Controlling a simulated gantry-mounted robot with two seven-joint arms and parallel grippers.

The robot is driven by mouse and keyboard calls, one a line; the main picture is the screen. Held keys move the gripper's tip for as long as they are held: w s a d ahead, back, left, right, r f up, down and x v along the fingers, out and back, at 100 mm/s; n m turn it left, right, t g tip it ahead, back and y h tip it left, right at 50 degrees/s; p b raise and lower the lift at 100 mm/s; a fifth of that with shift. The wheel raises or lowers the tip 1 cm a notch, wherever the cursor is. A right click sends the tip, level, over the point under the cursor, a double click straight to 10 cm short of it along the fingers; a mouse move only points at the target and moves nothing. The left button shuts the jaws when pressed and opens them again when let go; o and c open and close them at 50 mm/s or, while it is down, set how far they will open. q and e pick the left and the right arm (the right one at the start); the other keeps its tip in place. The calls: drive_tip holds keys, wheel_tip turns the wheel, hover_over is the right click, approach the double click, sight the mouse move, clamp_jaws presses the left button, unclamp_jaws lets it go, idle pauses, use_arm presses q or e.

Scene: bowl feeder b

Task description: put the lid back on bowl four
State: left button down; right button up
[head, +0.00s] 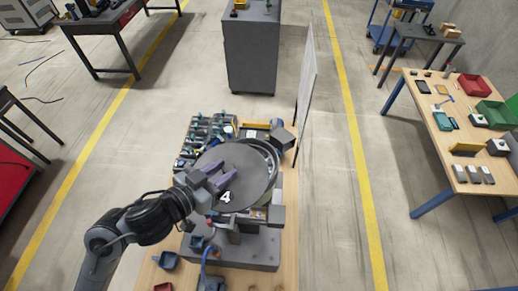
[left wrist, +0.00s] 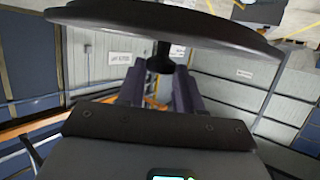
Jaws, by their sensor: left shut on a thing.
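A large round dark grey lid (head: 246,190) marked with a white 4 hangs over the bowl feeder in the head view. My left gripper (head: 221,180) is shut on the lid's knob. In the left wrist view the two fingers (left wrist: 160,85) close on the short dark knob (left wrist: 161,60), with the lid (left wrist: 165,27) seen nearly edge-on across the top. The metal bowl (head: 272,153) is mostly hidden under the lid; its rim shows at the right and back. The lid sits left of the bowl's centre. I cannot tell whether they touch. My right gripper is not in view.
The feeder stands on a wooden bench (head: 289,235), with a grey box (head: 283,139) close to the bowl's back right and several small parts (head: 208,130) at the back left. A thin upright panel (head: 306,85) rises behind.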

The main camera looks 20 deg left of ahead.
sight(229, 166)
use_arm(q)
drive_tip(key=w+f+b, duration=0.2)
drive_tip(key=w, duration=0.1)
drive_tip(key=shift+w+d+f+b, duration=0.1)
drive_tip(key=shift+w+b, duration=0.2)
drive_tip(key=w+f, duration=0.1)
drive_tip(key=w, duration=0.1)
drive_tip(key=w+f, duration=0.2)
drive_tip(key=w, duration=0.1)
drive_tip(key=w+f, duration=0.1)
drive_tip(key=w, duration=0.2)
drive_tip(key=shift+w+d+f+b, duration=0.15)
drive_tip(key=shift+f+b, duration=0.2)
drive_tip(key=shift+b, duration=0.05)
wheel_tip(229, 166, down, 4)
drive_tip(key=shift+f, duration=0.1)
drive_tip(key=c, duration=0.8)
unclamp_jaws()
drive_tip(key=shift+f, duration=0.15)
drive_tip(key=shift+o, duration=0.2)
